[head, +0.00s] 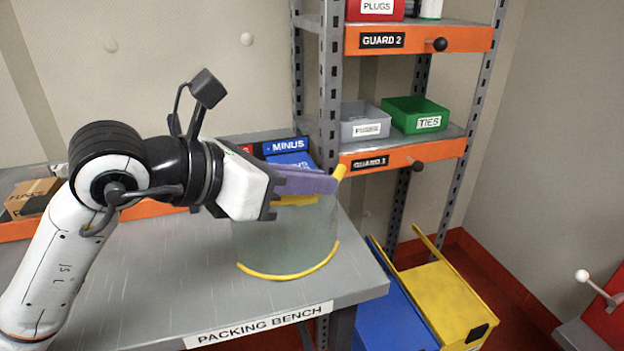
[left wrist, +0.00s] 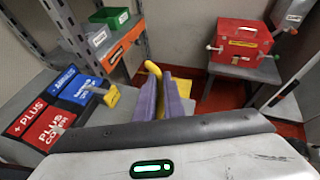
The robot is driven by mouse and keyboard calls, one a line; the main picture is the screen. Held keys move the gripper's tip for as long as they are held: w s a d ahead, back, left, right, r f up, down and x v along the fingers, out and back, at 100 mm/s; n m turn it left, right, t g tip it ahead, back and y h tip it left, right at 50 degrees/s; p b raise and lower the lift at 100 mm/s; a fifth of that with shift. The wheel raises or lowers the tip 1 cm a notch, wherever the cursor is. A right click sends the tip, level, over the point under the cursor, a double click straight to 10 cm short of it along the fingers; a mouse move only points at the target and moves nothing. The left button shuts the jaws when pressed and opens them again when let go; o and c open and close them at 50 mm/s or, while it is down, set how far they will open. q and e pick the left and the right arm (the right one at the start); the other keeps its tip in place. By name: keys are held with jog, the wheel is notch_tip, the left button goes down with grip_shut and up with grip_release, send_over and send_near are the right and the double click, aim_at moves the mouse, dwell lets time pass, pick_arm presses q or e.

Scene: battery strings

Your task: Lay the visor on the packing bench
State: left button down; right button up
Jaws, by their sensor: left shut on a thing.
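The visor (head: 287,240) is a clear curved sheet with a yellow lower rim and a yellow band at its top. My left gripper (head: 322,184), with purple fingers, is shut on the yellow top part, and the sheet hangs below it. Yellow parts of the visor also show by the fingers in the left wrist view (left wrist: 152,68). The packing bench (head: 160,285) is grey, with its name label on the front edge. The visor appears over its right end; I cannot tell whether the lower rim touches the top. My right gripper is out of view.
Blue and red signed boxes (left wrist: 80,83) stand at the bench's back. A shelf rack (head: 400,160) with orange edges rises behind. Blue and yellow bins (head: 440,300) stand right of the bench. The bench's front middle is clear.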

pick_arm(q)
jog(key=shift+r, duration=0.1)
jog(key=c, duration=1.9)
grip_release()
jog(key=shift+o, duration=0.2)
jog(key=v, duration=1.2)
jog(key=shift+b, duration=0.3)
jog(key=shift+a, duration=0.1)
